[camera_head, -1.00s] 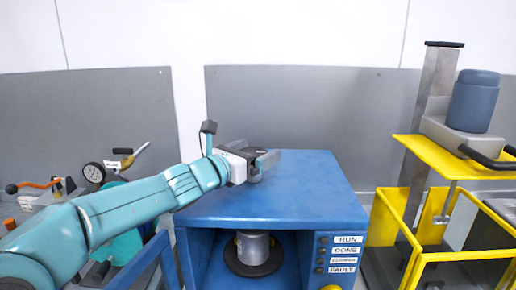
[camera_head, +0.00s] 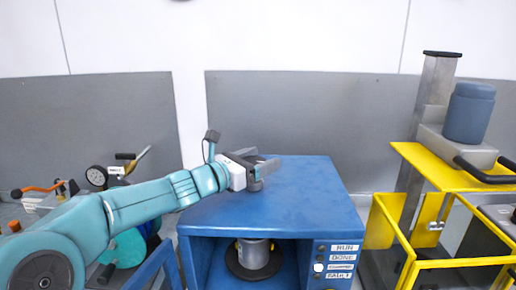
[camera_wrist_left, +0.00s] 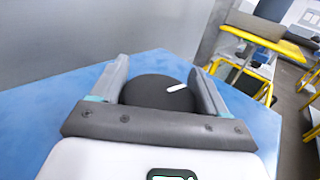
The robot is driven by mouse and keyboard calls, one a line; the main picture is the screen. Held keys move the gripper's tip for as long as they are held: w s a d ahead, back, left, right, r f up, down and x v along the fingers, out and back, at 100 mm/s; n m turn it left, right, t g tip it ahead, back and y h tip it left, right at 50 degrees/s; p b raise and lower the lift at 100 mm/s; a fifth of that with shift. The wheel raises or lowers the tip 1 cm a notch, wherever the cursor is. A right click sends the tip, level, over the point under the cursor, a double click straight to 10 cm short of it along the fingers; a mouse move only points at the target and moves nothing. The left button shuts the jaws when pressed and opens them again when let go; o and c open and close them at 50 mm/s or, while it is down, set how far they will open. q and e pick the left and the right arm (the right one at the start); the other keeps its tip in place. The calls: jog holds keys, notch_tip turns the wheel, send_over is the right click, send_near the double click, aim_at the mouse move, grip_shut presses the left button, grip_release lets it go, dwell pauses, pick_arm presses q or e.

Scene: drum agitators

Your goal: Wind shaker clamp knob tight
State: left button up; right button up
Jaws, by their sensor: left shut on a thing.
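The clamp knob (camera_wrist_left: 155,92) is a round black knob with a white pointer line, on top of the blue shaker cabinet (camera_head: 310,205). In the left wrist view it sits between my two grey fingers, and the white line points to the right, slightly up. My left gripper (camera_head: 262,170) is shut on it from the left; in the head view the gripper hides most of the knob. A grey metal can (camera_head: 253,252) stands on a dark round base inside the cabinet's open front. My right gripper is not in view.
The cabinet's front panel (camera_head: 342,267) has RUN, DONE and FAULT labels; a white lamp (camera_head: 319,267) glows beside the third, small label. A yellow-framed stand (camera_head: 420,163) with a blue-grey container (camera_head: 468,113) is at right. A gauge (camera_head: 96,177) and tools clutter the left.

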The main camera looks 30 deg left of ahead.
pick_arm(q)
jog(key=shift+r+m+g+h+p, duration=0.3)
jog(key=shift+m+h+p, duration=0.2)
jog(key=shift+h, duration=0.2)
jog(key=shift+d+f, duration=0.1)
jog(key=shift+f, duration=0.1)
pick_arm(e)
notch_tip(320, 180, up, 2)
pick_arm(q)
jog(key=o, duration=1)
jog(key=shift+f, duration=0.1)
jog(key=shift+c, duration=0.2)
jog(key=b+v, duration=0.4)
jog(key=v, duration=1.2)
jog(key=shift+s+a, duration=0.1)
jog(key=shift+a, duration=0.1)
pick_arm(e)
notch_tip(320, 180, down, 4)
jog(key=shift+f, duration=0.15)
